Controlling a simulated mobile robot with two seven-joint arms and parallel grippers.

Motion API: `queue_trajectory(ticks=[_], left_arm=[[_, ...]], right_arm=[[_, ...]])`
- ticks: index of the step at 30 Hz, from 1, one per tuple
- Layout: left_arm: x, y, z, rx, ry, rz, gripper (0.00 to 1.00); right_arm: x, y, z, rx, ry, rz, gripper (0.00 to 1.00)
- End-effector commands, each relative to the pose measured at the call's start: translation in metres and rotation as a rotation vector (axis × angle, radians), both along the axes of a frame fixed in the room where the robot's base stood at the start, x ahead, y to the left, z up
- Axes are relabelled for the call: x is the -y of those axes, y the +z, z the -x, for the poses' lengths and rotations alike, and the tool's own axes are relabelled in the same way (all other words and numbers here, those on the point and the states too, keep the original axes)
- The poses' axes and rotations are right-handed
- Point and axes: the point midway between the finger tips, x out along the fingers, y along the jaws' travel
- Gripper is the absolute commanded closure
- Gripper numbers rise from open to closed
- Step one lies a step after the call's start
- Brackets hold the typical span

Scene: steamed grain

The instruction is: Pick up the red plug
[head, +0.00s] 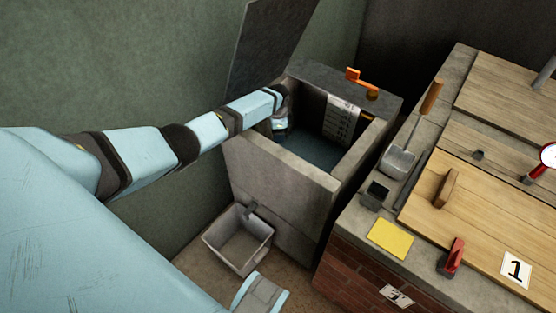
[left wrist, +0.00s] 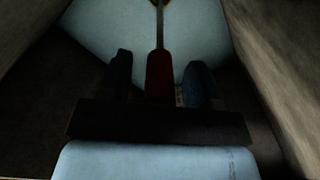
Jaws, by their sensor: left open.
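In the left wrist view a dark red piece (left wrist: 159,76) with a thin rod running up from it lies between my left gripper's two fingers; it looks like the red plug. My left gripper (left wrist: 158,64) is open, one finger on each side of it. The picture is dark, so I cannot tell whether either finger touches it. My right gripper is not in view.
The tank's dark lid (head: 265,45) stands raised behind my arm. An orange crank (head: 358,80) sits on its far rim. A grey bin (head: 238,240) is on the floor. The counter at right holds a scoop (head: 400,160), a yellow sheet (head: 390,239) and a small red-handled item (head: 453,256).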

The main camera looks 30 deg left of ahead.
Motion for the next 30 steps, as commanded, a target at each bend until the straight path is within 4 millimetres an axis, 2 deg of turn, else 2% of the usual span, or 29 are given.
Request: queue_trajectory(ticks=[3,4,11,23,30], left_arm=[[0.000,0.001,0.000,0.000,0.000,0.000,0.43],[0.000,0.001,0.000,0.000,0.000,0.000,0.48],[0.000,0.001,0.000,0.000,0.000,0.000,1.00],[0.000,0.004,0.000,0.001,0.000,0.000,1.00],[-0.001,0.031,-0.001,0.004,0.001,0.000,1.00]], right_arm=[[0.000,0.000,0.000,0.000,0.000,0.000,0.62],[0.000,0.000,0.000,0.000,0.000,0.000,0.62],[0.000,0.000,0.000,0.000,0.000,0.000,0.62],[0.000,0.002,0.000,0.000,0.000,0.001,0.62],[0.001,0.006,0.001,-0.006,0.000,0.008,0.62]])
